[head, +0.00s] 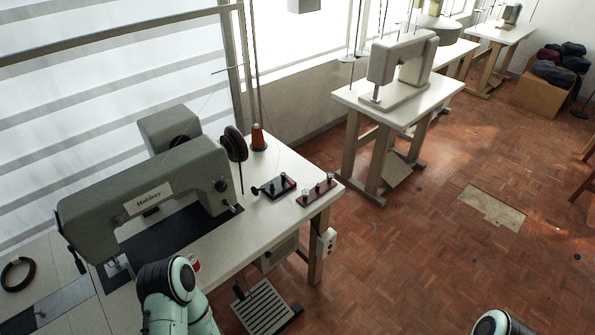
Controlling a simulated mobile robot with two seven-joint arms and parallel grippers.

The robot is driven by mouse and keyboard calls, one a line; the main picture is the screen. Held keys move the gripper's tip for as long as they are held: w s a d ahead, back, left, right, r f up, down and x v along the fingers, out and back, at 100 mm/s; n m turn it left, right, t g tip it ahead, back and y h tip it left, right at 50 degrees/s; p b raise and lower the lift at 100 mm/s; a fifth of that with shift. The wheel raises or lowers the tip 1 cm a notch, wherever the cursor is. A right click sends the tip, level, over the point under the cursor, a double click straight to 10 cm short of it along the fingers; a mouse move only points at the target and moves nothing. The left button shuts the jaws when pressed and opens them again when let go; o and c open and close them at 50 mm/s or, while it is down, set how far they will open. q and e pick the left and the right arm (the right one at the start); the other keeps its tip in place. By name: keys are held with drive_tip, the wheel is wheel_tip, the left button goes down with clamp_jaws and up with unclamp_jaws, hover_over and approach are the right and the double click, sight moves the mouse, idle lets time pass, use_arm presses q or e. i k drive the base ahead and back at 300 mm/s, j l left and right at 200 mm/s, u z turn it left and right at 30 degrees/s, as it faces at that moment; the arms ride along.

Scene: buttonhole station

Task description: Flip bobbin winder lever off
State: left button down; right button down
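A small black device (274,186), which looks like the bobbin winder, lies on the white sewing table (268,222) to the right of the grey sewing machine (150,190). A dark knob or lever end (256,190) sticks out from its left side. Its on or off position is too small to tell. A brown-based block with upright posts (316,191) sits just right of it. Part of my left arm shows at the bottom, in front of the table. Only a bit of my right arm shows at the lower right edge. Neither gripper can be seen.
A switch box (326,243) hangs at the table's right end, and a treadle (266,307) lies below. Another machine table (398,98) stands behind.

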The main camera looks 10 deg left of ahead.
sight(284, 174)
drive_tip(key=i+l, duration=0.35)
drive_tip(key=i+l+u, duration=0.1)
drive_tip(key=i+l, duration=0.3)
drive_tip(key=l, duration=0.2)
